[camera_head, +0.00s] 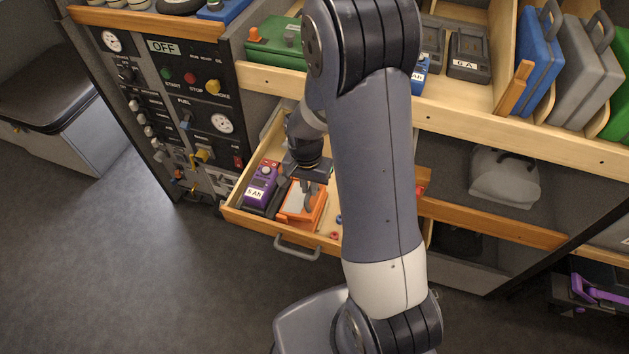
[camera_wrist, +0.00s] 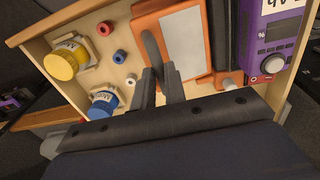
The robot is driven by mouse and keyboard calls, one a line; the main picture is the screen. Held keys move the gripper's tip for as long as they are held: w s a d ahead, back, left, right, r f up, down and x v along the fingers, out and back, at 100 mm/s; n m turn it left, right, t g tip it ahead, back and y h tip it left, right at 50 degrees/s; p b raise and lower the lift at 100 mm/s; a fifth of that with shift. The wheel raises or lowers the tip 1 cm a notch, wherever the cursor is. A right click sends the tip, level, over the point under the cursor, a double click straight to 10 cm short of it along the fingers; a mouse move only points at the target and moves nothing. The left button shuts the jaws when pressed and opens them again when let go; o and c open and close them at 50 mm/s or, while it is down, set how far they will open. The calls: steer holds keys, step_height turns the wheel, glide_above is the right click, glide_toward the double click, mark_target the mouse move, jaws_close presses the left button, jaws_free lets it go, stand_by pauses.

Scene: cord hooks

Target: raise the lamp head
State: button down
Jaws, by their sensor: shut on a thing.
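The lamp (camera_head: 318,218) is an orange body with a pale flat panel, lying in the open drawer. It also shows in the wrist view, where the orange lamp head (camera_wrist: 142,24) frames the whitish panel. A grey upright tab (camera_wrist: 151,48) stands at its left edge. My gripper (camera_head: 307,203) reaches down over the lamp. In the wrist view my gripper (camera_wrist: 160,75) has its two dark fingers close together at the tab, shut on that part of the lamp head. The exact contact is partly hidden by the fingers.
The wooden drawer (camera_head: 232,212) also holds a purple device (camera_head: 262,182) beside the lamp. Yellow (camera_wrist: 66,60) and blue (camera_wrist: 103,103) lidded jars and small coloured rings lie on the other side. A shelf edge (camera_head: 480,117) overhangs behind; open floor lies in front.

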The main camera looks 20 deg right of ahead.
steer(key=shift+w+a+r+g+h+p, duration=0.3)
steer(key=shift+w+a+g+h+p, duration=0.1)
steer(key=shift+a+h, duration=0.15)
steer(key=shift+w+a+r+g+h+p, duration=0.3)
steer(key=shift+w+a+g+h, duration=0.1)
steer(key=shift+a+h, duration=0.15)
steer(key=w+a+g+h, duration=0.1)
steer(key=a+g+h, duration=0.1)
steer(key=shift+w+a+h+b, duration=0.2)
steer(key=shift+w+h+b, duration=0.1)
steer(key=shift+w+h, duration=0.1)
steer(key=shift+w+a+f+b, duration=0.15)
steer(key=shift+w+a+b, duration=0.35)
steer(key=shift+a, duration=0.25)
steer(key=shift+w+a+f+b, duration=0.1)
steer(key=shift+w+a+b, duration=0.35)
steer(key=shift+a, duration=0.3)
steer(key=shift+f, duration=0.1)
steer(key=c, duration=1.7)
jaws_free()
steer(key=shift+w+a, duration=0.1)
steer(key=shift+o, duration=1.2)
steer(key=v, duration=1.1)
